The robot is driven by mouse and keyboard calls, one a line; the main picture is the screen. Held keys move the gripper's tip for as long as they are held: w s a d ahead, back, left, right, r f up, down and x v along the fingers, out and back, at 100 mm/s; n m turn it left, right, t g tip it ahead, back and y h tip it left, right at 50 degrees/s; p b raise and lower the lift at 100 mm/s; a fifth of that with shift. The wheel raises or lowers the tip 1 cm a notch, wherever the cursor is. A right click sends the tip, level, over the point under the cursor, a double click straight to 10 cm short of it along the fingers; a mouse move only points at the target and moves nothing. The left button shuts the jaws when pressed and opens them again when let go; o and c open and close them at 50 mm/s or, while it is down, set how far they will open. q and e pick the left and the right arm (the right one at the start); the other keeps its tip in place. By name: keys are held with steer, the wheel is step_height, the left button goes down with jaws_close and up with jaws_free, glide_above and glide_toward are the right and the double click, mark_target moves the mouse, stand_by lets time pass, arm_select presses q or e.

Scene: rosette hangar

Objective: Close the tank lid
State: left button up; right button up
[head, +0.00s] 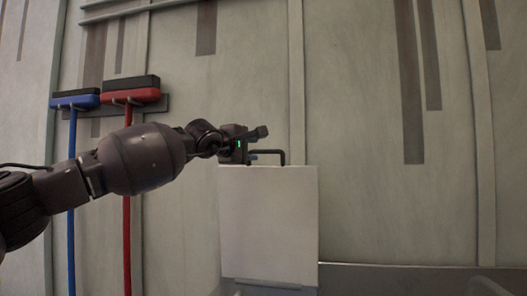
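The tank lid (268,225) shows as a pale, flat panel standing upright at the lower middle of the head view. A black bar handle (270,152) sticks up at its top edge. My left gripper (258,144) is at the lid's top left corner, beside the handle. Its fingers look spread apart, one above and one lower near the handle's left end. I cannot tell whether they touch the handle. The gripper hides the handle's left end. My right gripper is not in view.
A grey ledge (400,278) runs low at the right; I cannot tell whether it belongs to the tank. A blue broom (72,200) and a red broom (127,215) hang on the wall at the left, behind my arm. Space right of the lid looks clear.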

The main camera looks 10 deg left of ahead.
mark_target(262, 152)
arm_select(q)
steer(key=p+x, duration=0.1)
steer(key=x, duration=0.3)
steer(key=shift+x, duration=0.75)
steer(key=shift+w+d, duration=0.15)
steer(key=shift+w, duration=0.3)
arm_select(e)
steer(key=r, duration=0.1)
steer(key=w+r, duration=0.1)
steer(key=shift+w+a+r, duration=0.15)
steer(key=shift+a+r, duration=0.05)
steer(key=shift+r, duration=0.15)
arm_select(q)
steer(key=shift+f, duration=0.1)
steer(key=shift+c, duration=0.4)
steer(key=c, duration=0.5)
jaws_close()
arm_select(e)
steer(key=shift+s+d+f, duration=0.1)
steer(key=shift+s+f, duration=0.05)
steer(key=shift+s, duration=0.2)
